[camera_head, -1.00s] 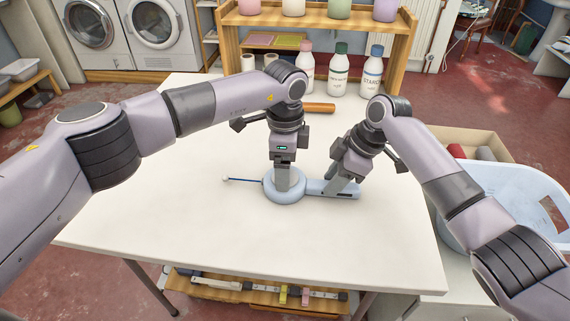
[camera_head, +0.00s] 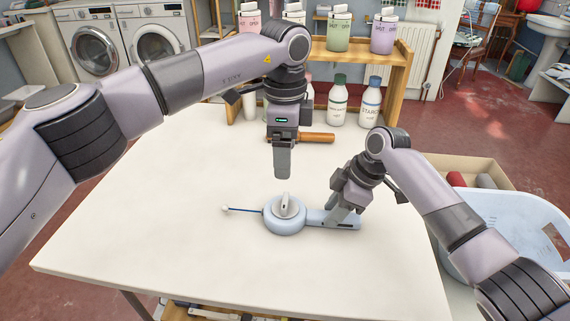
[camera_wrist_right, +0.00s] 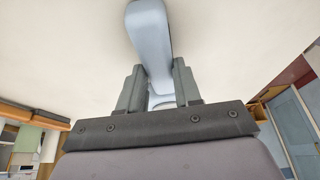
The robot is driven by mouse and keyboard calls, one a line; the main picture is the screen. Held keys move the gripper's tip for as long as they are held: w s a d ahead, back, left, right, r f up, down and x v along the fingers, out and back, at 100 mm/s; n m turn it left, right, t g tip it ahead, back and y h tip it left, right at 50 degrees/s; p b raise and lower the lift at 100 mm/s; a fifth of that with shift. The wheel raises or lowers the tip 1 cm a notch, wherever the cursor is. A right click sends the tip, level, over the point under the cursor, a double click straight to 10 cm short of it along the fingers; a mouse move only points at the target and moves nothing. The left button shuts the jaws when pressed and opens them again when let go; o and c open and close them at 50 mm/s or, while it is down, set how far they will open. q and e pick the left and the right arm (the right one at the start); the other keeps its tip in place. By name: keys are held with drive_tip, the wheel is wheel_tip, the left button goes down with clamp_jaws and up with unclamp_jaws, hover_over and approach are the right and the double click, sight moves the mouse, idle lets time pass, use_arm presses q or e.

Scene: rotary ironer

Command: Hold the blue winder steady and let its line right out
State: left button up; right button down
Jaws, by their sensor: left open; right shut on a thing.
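The blue winder (camera_head: 284,224) lies flat on the white table, with a round drum at the left and a handle reaching right. A grey upright knob (camera_head: 287,205) stands on top of the drum. A short dark blue line (camera_head: 243,210) with a white end bead (camera_head: 225,209) comes out of the drum's left side. My right gripper (camera_head: 337,222) is shut on the winder's handle, which also shows between the fingers in the right wrist view (camera_wrist_right: 152,50). My left gripper (camera_head: 283,176) is open and empty, raised above the drum and clear of the knob.
A wooden roller (camera_head: 316,137) and white bottles (camera_head: 369,102) are at the table's far side, before a wooden shelf. A light blue basket (camera_head: 500,215) is at the right. The table (camera_head: 130,220) left of the winder is clear.

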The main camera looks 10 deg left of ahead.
idle(0.3)
drive_tip(key=c, duration=0.7)
unclamp_jaws()
